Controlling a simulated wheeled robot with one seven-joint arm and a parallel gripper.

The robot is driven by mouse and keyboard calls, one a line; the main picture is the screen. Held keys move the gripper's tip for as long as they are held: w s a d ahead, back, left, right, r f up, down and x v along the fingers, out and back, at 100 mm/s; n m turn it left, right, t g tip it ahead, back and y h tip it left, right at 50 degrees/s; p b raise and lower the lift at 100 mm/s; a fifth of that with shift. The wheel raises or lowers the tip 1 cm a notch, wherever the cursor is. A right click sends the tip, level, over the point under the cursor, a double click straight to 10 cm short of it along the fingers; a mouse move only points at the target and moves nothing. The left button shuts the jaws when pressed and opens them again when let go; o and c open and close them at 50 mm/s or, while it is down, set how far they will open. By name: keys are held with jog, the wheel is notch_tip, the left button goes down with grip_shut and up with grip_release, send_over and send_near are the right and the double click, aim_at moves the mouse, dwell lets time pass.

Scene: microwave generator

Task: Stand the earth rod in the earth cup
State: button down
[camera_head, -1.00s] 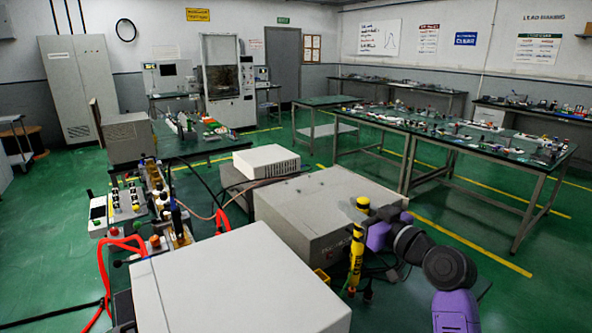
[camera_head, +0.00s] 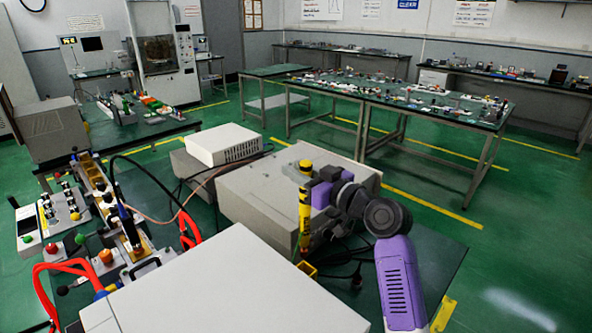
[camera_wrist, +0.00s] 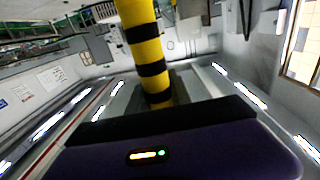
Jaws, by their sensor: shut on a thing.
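The earth rod (camera_head: 305,215) is yellow with black bands and stands near upright in the head view. My gripper (camera_head: 311,184), on my purple and dark arm, is shut on its upper part. In the wrist view the banded rod (camera_wrist: 147,55) rises from between my dark jaws (camera_wrist: 160,112). A small yellow cup (camera_head: 307,269), likely the earth cup, sits on the dark green bench. The rod's lower end overlaps the cup's rim in the picture. I cannot tell whether it is inside, above or behind the cup.
A large grey cabinet (camera_head: 235,285) fills the near foreground. Another grey box (camera_head: 262,195) stands just behind the rod. Dark cables (camera_head: 345,275) lie right of the cup. Red hoses (camera_head: 188,230) and a control panel (camera_head: 50,215) are at left.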

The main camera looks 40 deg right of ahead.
aim_at(308, 222)
jog(key=shift+s, duration=0.1)
notch_tip(308, 222, down, 12)
jog(key=b, duration=1.2)
jog(key=shift+f+b, duration=0.55)
dwell(0.7)
jog(key=c, duration=1.1)
grip_release()
jog(key=shift+f, duration=0.1)
jog(key=shift+s+b, duration=0.5)
jog(key=shift+s, duration=3.45)
